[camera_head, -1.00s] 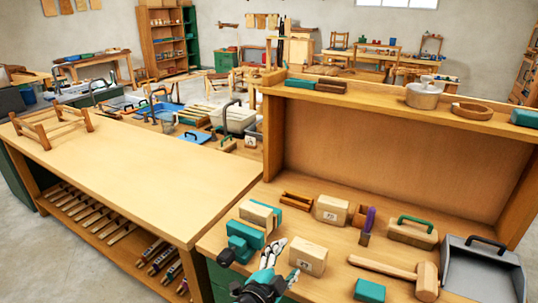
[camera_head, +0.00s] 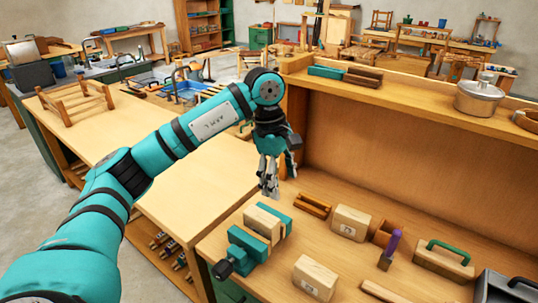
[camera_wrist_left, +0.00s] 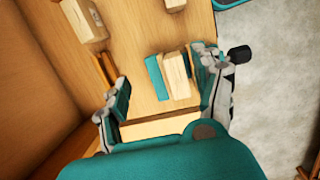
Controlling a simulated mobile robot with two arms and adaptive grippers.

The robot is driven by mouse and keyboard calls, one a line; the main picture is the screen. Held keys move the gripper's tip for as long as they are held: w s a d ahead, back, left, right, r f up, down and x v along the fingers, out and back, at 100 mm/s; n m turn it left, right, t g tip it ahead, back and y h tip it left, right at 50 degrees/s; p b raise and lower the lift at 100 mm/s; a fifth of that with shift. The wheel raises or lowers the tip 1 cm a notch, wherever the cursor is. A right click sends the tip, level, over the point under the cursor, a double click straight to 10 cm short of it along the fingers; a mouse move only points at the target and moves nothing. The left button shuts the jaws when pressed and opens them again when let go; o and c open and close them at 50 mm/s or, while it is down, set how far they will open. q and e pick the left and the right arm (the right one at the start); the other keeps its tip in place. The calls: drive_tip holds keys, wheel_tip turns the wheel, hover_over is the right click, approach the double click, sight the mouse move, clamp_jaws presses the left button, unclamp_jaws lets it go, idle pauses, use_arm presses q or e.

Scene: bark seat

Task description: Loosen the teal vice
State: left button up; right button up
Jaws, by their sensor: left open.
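The teal vice (camera_head: 246,246) sits at the left front corner of the wooden bench. A pale wood block (camera_head: 266,222) stands between its jaws. Its black handle (camera_head: 222,269) points toward the front left. My left gripper (camera_head: 268,190) hangs above and behind the vice, fingers down, open and empty. In the left wrist view, the block (camera_wrist_left: 178,75) and a teal jaw (camera_wrist_left: 157,77) show between my spread left fingers (camera_wrist_left: 165,72). The dark handle end (camera_wrist_left: 239,54) shows beyond the right finger, which hides part of the vice. My right gripper is not in view.
A wooden block (camera_head: 315,278), another block (camera_head: 350,223), a small wooden tray (camera_head: 313,205), a purple-handled tool (camera_head: 392,244) and a green-handled float (camera_head: 443,262) lie right of the vice. A raised shelf (camera_head: 400,90) stands behind. The left tabletop (camera_head: 165,165) is mostly clear.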

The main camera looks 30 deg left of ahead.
use_arm(q)
drive_tip(key=a+r+y, duration=0.2)
drive_tip(key=a, duration=0.3)
drive_tip(key=b, duration=0.1)
hover_over(260, 216)
wheel_tip(260, 216, down, 5)
drive_tip(key=f, duration=0.4)
drive_tip(key=f+p, duration=0.1)
drive_tip(key=f, duration=0.3)
drive_tip(key=f+p, duration=0.1)
drive_tip(key=f, duration=0.2)
drive_tip(key=shift+w+f, duration=0.25)
drive_tip(key=shift+f, duration=0.15)
clamp_jaws()
drive_tip(key=shift+s+r, duration=0.1)
drive_tip(key=shift+s, duration=0.2)
